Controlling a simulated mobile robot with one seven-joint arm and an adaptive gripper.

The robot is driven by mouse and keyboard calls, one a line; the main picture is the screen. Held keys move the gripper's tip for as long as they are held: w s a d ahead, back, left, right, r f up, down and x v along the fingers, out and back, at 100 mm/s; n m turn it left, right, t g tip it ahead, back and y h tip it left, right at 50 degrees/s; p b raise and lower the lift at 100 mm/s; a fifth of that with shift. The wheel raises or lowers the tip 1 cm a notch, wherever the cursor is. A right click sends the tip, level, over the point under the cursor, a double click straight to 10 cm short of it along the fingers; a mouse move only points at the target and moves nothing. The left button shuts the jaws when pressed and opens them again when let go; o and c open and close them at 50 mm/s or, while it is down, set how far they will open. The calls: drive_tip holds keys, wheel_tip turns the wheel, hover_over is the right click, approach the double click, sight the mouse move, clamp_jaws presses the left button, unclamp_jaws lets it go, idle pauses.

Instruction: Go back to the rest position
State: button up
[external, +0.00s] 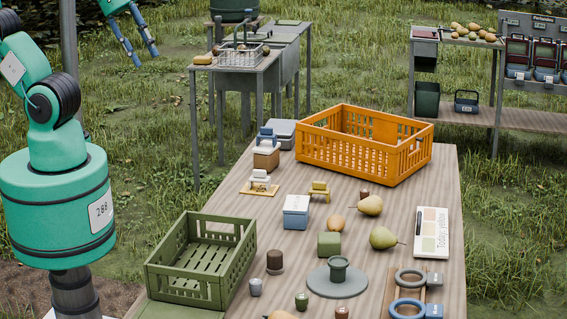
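My teal arm stands at the left edge. My gripper (145,58) hangs at the top left with its blue fingers pointing down. The fingers are apart with nothing between them. It is above the grass, to the left of the wire basket table and well away from the wooden table (240,291). The gripper's upper part is cut off by the frame's top edge.
The wooden table holds an orange crate (403,162), an olive crate (228,293), pears (383,238), a white card (431,228) and small cups. A wire basket (241,56) stands on a metal table behind. Grass lies between the tables.

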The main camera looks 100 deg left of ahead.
wheel_tip(320, 180, down, 3)
drive_tip(key=b, duration=0.3)
drive_tip(key=shift+f, duration=0.2)
